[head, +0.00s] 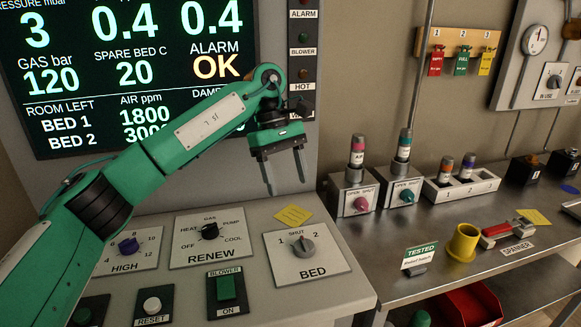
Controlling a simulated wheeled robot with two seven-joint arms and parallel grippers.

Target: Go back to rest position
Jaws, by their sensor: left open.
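My left arm comes in from the left, and its left gripper (284,172) is in the head view, pointing down. Its two fingers are apart with nothing between them. It hangs in front of the grey wall, above the back of the control desk (345,285) and above the BED knob plate (306,253). It touches nothing that I can see. My right gripper is not in this view.
The desk carries the RENEW knob plate (209,234) and a green BLOWER switch (226,289). A display (130,75) stands behind my arm.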

